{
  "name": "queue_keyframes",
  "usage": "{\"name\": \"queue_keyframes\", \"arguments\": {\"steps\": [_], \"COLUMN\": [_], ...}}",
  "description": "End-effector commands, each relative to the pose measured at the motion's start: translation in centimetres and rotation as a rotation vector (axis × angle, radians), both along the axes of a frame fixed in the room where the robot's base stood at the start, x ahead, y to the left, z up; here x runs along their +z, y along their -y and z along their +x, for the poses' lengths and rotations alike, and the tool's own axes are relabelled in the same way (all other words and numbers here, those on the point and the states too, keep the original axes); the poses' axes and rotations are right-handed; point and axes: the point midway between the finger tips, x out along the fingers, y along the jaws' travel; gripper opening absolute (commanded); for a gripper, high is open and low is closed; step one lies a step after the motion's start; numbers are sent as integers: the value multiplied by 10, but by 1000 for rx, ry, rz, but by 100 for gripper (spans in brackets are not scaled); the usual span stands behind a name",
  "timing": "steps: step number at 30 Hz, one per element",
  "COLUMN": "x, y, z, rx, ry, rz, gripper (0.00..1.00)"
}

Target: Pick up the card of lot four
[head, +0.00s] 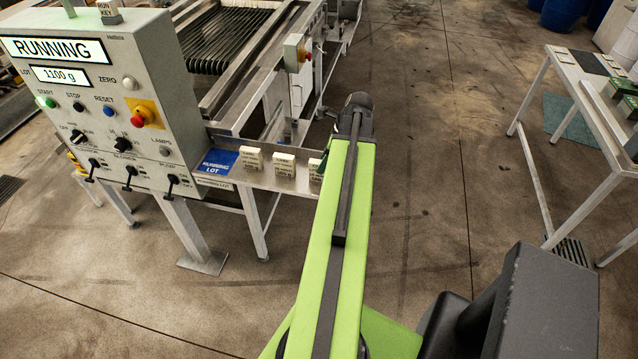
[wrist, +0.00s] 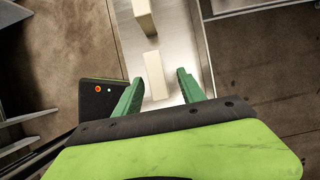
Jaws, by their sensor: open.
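Several small cream cards stand on a metal shelf (head: 270,182) at the control box: a left card (head: 251,158), a middle card (head: 284,165) and a right card (head: 316,170), partly covered by my arm. Their print is too small to read, so I cannot tell which is lot four. In the wrist view my gripper (wrist: 156,88) is open, its green fingers apart. A cream card (wrist: 155,75) lies between and just beyond the fingertips; I cannot tell whether they touch it. Another card (wrist: 144,16) is farther up the shelf. My gripper is mostly hidden in the head view.
A blue "RUNNING LOT" plate (head: 218,162) lies at the shelf's left end. The control box (head: 105,105) reads RUNNING and 1100 g, with levers below. A roller machine (head: 225,40) stands behind. A white table (head: 590,85) is at right; open floor lies between.

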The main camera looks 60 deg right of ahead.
Motion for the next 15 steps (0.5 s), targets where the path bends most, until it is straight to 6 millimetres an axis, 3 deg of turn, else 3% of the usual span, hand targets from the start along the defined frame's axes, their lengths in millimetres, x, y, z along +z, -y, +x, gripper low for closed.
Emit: {"name": "queue_keyframes", "arguments": {"steps": [5, 12, 15], "x": [-5, -44, -49], "y": [-1, -10, -11], "z": [2, 17, 21], "rx": [0, 1, -1], "ry": [0, 0, 0], "rz": [0, -1, -1], "gripper": [47, 47, 47]}}
